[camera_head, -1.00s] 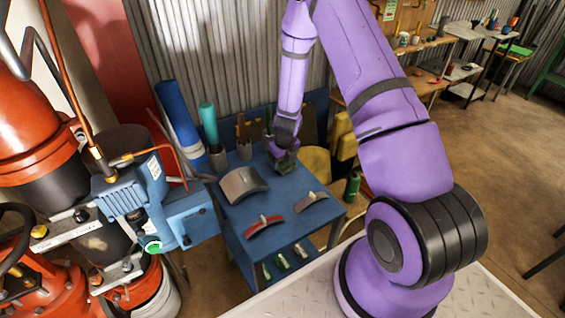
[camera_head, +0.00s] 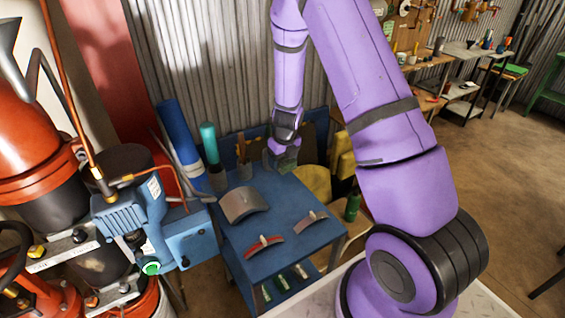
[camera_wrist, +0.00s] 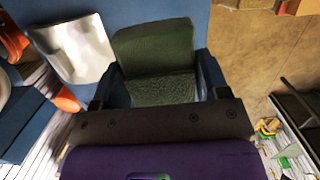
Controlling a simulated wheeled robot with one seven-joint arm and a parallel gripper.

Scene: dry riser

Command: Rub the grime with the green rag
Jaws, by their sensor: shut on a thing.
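The green rag (camera_wrist: 152,50), a dark green folded pad, is held between the fingers of my gripper (camera_wrist: 155,88) in the wrist view. In the head view my gripper (camera_head: 281,152) points down over the back right of the blue cart (camera_head: 300,246), with the rag (camera_head: 288,160) small and dark below it. The rag appears clear of the cart top. A tan-brown smudge (camera_head: 92,268), which looks like the grime, shows on the dark pipe at the left, far from my gripper.
A grey curved plate (camera_head: 244,204), a red-handled piece (camera_head: 263,246) and a tan piece (camera_head: 311,221) lie on the cart. A blue pump unit (camera_head: 185,238) with copper pipes and orange-red pipework stands left. A blue roll (camera_head: 178,140) and teal bottle (camera_head: 209,143) stand at the back.

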